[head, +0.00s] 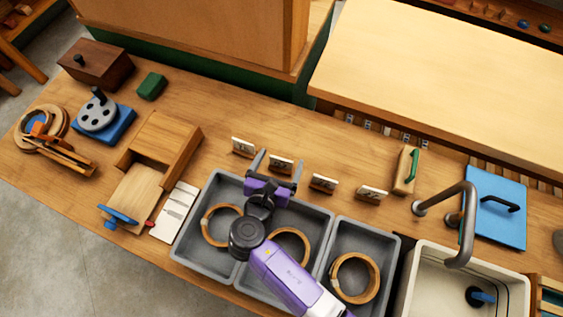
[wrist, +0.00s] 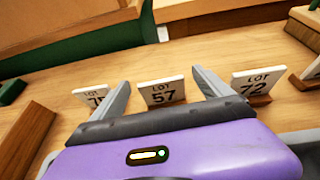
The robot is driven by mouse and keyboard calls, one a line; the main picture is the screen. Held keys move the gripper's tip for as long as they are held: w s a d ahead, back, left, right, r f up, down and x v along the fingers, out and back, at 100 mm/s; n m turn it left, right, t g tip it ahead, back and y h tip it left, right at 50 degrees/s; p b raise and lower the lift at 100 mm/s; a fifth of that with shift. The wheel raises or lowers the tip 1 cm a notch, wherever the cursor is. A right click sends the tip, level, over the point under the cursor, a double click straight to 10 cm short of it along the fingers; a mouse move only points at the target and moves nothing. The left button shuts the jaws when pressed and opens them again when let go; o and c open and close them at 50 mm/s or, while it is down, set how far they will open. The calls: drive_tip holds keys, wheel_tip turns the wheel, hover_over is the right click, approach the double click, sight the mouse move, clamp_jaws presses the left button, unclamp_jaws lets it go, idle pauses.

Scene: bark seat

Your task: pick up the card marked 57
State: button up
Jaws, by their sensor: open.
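The card marked LOT 57 (wrist: 162,92) is a small white card standing upright, and it shows in the head view (head: 281,164) second from left in a row of cards. My gripper (wrist: 160,78) is open, with one grey finger to each side of this card in the wrist view. A card that seems to read 75 (wrist: 92,95) stands to the left, partly covered by a finger. The card marked 72 (wrist: 257,82) stands to the right.
Another card (head: 372,194) stands at the right end of the row. Grey bins (head: 205,262) with wooden rings lie below my arm. A wooden box (head: 168,145) is at left, a faucet (head: 465,215) at right. Bare wood lies behind the cards.

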drive_tip(key=shift+x, duration=0.8)
drive_tip(key=shift+c, duration=0.4)
drive_tip(key=c, duration=1.4)
drive_tip(key=shift+o, duration=0.2)
